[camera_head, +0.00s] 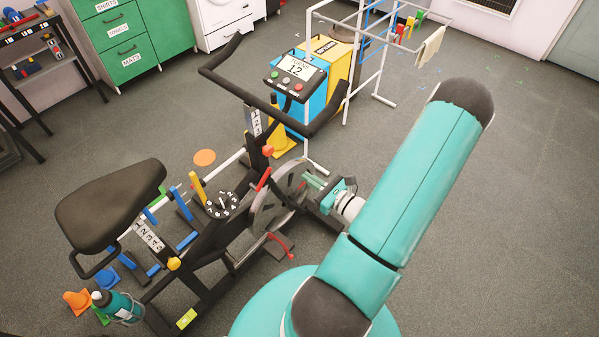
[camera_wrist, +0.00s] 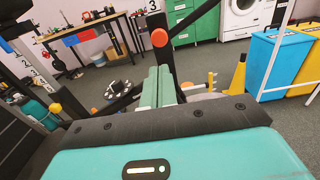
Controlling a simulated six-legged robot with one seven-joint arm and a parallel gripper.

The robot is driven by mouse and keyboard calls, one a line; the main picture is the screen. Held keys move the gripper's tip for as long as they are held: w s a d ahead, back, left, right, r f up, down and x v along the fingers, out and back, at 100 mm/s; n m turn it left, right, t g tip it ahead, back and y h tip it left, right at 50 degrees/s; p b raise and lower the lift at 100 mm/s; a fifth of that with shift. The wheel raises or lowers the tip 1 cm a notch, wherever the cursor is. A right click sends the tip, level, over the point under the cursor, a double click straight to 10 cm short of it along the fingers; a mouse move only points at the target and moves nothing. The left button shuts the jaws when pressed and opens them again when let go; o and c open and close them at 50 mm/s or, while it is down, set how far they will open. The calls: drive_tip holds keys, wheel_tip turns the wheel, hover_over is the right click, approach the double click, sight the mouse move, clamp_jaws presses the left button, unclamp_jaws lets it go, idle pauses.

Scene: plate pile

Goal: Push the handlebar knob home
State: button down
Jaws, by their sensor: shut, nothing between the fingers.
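The exercise bike's handlebar knob (camera_head: 268,150) is small and red-orange, on the post below the handlebar (camera_head: 225,82). In the wrist view the knob (camera_wrist: 160,37) faces me on the dark post, just above my fingertips in the picture. My gripper (camera_head: 312,182) is beside the flywheel, to the lower right of the knob. Its two green fingers (camera_wrist: 158,72) are together with nothing between them, and they appear apart from the knob. How far the knob sticks out of the post cannot be told.
The flywheel (camera_head: 278,200) and a red lever (camera_head: 263,179) are close to my gripper. A yellow knob (camera_head: 174,263) is under the saddle (camera_head: 110,205). Blue and yellow bins (camera_head: 340,62) and a white rack (camera_head: 382,60) stand behind. The floor at right is clear.

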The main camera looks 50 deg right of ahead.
drive_tip(key=shift+s, duration=0.3)
drive_tip(key=w+a+r+n+g+y, duration=0.2)
drive_tip(key=a+r+n+g+y, duration=0.4)
drive_tip(key=a+n, duration=0.5)
drive_tip(key=w+a+r+n+g+y, duration=0.2)
drive_tip(key=a+r+n+g+y, duration=0.1)
drive_tip(key=a+r+n+g, duration=0.6)
drive_tip(key=s+a+r+n+t+h, duration=0.1)
drive_tip(key=s+a+r+n+h, duration=0.1)
drive_tip(key=a+r+n+h, duration=0.2)
drive_tip(key=s+a+r+n+t+h, duration=0.1)
drive_tip(key=s+a+r+n+h, duration=0.2)
drive_tip(key=r+n, duration=0.8)
drive_tip(key=a+r+h, duration=0.1)
drive_tip(key=a+h, duration=0.1)
drive_tip(key=shift+s+r+n+t+h, duration=0.25)
drive_tip(key=shift+r+n+t+h, duration=0.05)
drive_tip(key=shift+r, duration=0.05)
